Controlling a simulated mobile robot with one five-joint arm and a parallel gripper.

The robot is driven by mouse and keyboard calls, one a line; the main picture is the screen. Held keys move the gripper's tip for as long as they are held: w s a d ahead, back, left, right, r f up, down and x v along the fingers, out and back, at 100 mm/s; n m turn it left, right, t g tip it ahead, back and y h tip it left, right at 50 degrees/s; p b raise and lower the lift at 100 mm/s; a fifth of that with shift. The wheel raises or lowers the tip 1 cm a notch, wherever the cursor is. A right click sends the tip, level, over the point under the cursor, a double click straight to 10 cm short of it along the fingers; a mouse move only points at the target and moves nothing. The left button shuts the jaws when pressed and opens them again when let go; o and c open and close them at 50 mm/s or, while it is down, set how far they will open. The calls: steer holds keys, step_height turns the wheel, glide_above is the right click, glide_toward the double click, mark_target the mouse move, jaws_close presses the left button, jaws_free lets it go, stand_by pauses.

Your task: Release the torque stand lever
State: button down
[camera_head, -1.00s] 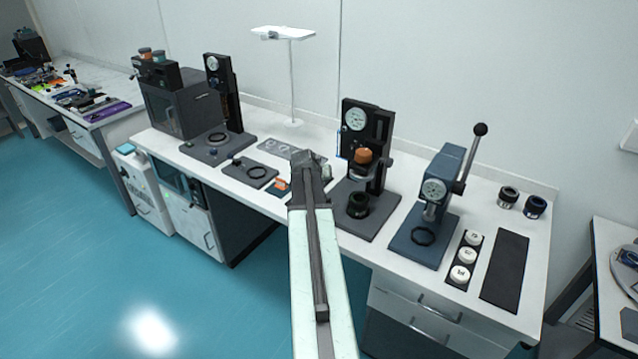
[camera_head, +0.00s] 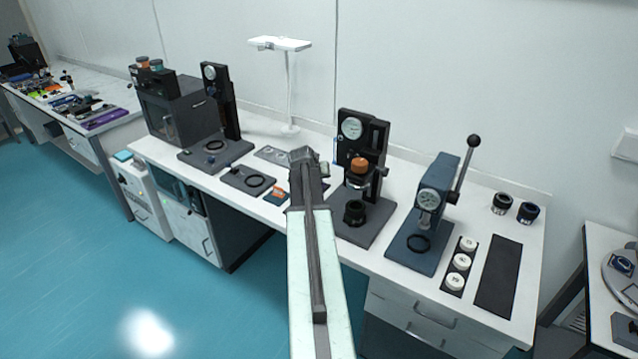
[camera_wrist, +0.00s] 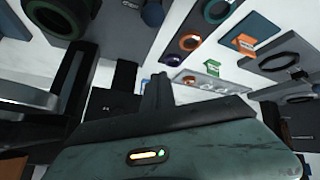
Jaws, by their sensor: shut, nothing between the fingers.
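A blue stand (camera_head: 437,185) with a round gauge stands on the right of the bench. Its lever (camera_head: 463,168) rises up and right to a black ball knob. A black stand (camera_head: 377,133) with a gauge and an orange part stands in the middle. Another black gauge stand (camera_head: 219,103) is at the left. I cannot tell which one is called the torque stand. My gripper (camera_wrist: 157,90) is shut and empty, pointing over the bench. In the head view the arm end hides most of it, just left of the middle stand. It is well away from the blue stand's lever.
White weights (camera_head: 460,262) in a dark strip and a black mat (camera_head: 499,275) lie right of the blue stand. Two dark cylinders (camera_head: 527,212) stand behind. A white pole stand (camera_head: 289,95) and a flat plate with a ring (camera_head: 248,181) are left of my arm.

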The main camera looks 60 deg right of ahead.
steer(key=s+a+r+p, duration=0.1)
steer(key=a+r+p, duration=0.3)
steer(key=a, duration=0.3)
steer(key=shift+p+v, duration=0.35)
steer(key=shift+v, duration=0.5)
steer(key=shift+s+d+r, duration=0.1)
steer(key=shift+s+d, duration=0.05)
steer(key=w+a+f+n+t+y, duration=0.1)
steer(key=w+a+n, duration=0.1)
steer(key=w+a, duration=0.65)
steer(key=w+a+f+n+t+y+b, duration=0.15)
steer(key=w+a, duration=0.35)
steer(key=a, duration=0.7)
steer(key=w+a+n+y, duration=0.1)
steer(key=w+a+n, duration=0.1)
steer(key=w+a, duration=0.6)
steer(key=s+a+f+n+g+y, duration=0.1)
steer(key=s+a+f+n, duration=0.1)
steer(key=a, duration=0.9)
steer(key=s+a+f+n+y, duration=0.1)
steer(key=s+a+f+y, duration=0.1)
steer(key=a, duration=1)
steer(key=s+a+f+n+g+y, duration=0.1)
steer(key=s+a+n+g, duration=0.1)
steer(key=s+a, duration=0.4)
steer(key=s+g, duration=0.1)
steer(key=s, duration=0.1)
steer(key=shift+s+a+g+b, duration=0.25)
steer(key=shift+a+g+b, duration=0.05)
steer(key=shift+a+g, duration=0.1)
